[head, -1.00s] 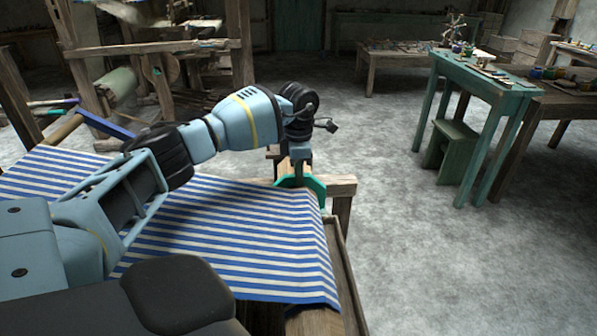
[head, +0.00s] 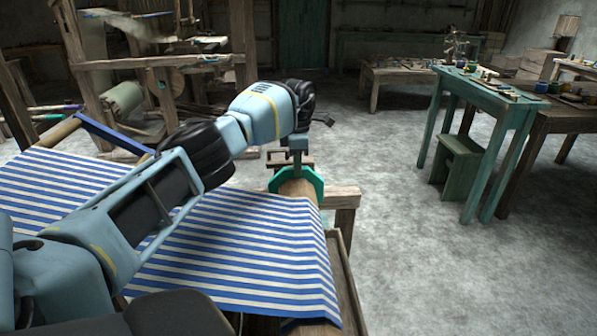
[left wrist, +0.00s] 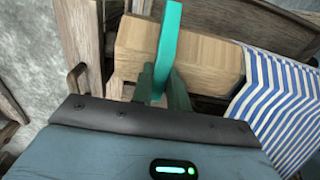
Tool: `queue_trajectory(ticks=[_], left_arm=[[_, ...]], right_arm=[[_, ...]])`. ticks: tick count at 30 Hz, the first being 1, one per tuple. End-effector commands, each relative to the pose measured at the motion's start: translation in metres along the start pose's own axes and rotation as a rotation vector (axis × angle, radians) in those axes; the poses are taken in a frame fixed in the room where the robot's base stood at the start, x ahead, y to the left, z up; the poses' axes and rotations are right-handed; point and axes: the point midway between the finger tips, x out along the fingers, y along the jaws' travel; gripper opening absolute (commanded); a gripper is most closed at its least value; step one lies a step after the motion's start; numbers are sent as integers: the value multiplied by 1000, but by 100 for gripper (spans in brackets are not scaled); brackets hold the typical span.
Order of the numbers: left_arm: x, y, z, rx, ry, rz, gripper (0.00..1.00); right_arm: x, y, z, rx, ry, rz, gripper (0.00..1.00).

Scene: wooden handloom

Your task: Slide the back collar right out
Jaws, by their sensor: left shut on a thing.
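The back collar is a teal, many-sided ring (head: 318,186) around the far end of the wooden beam, just beyond the striped cloth (head: 255,235). My left gripper (head: 297,170) comes down on its top from above and is shut on it. In the left wrist view the collar (left wrist: 168,45) is a teal band standing edge-on across the pale squared beam (left wrist: 207,62), between the beam's end and the cloth. The gripper's fingertips are partly hidden by the collar. My right gripper is not in view.
A loom frame post (head: 345,200) stands right beside the collar. A loom with upright posts (head: 80,60) stands behind on the left.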

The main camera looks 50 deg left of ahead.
Motion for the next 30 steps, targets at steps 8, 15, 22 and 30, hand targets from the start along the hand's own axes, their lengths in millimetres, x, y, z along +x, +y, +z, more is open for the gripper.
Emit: queue_trajectory(ticks=[8,15,22,30], left_arm=[[-2,4,0,1,-5,10,0],[-3,5,0,0,-6,12,29],[-2,4,0,0,-3,8,38],[-14,4,0,0,-4,7,38]], right_arm=[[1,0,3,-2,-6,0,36],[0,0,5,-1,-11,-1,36],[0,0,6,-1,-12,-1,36],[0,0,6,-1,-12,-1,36]])
